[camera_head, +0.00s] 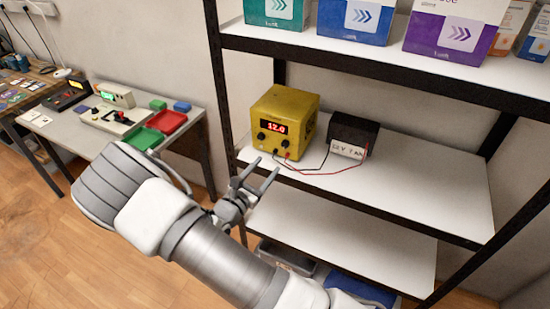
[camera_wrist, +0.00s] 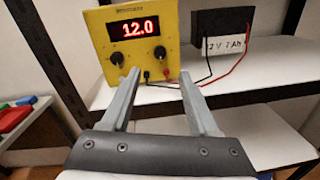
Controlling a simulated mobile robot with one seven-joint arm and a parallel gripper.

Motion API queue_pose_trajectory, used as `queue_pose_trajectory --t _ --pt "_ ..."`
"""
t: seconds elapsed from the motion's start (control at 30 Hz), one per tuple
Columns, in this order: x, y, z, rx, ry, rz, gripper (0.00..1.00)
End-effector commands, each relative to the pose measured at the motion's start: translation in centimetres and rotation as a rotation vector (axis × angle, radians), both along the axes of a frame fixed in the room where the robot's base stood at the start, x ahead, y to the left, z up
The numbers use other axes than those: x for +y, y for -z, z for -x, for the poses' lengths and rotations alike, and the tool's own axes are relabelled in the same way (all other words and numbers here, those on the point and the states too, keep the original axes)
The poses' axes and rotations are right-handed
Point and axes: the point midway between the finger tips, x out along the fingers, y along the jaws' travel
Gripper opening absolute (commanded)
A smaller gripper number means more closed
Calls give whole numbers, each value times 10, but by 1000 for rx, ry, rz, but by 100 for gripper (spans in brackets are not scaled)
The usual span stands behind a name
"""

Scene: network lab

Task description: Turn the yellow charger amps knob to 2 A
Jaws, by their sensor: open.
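The yellow charger (camera_head: 283,124) stands on the middle shelf of the rack, its red display reading 12.0. In the wrist view the charger (camera_wrist: 140,16) shows two black knobs below the display, a left knob (camera_wrist: 117,58) and a right knob (camera_wrist: 159,53). Their labels and pointer marks are too small to read. Red and black leads run from the charger's front to a black battery (camera_head: 353,132) on its right. My gripper (camera_head: 257,176) is open and empty, in front of the shelf edge and apart from the charger. In the wrist view its fingertips (camera_wrist: 160,78) frame the lower front of the charger.
The middle shelf (camera_head: 430,185) has bare room right of the battery. Dark rack posts (camera_head: 218,90) and the shelf above with several boxes (camera_head: 355,20) bound the space. A side table at left holds a red tray (camera_head: 166,122) and a green tray (camera_head: 141,139).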

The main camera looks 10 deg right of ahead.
Motion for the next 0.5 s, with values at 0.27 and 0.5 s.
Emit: queue_pose_trajectory --t 0.27,0.5 --pt "39 1 46 0 -2 0 61" --pt "51 0 62 0 -1 1 61"
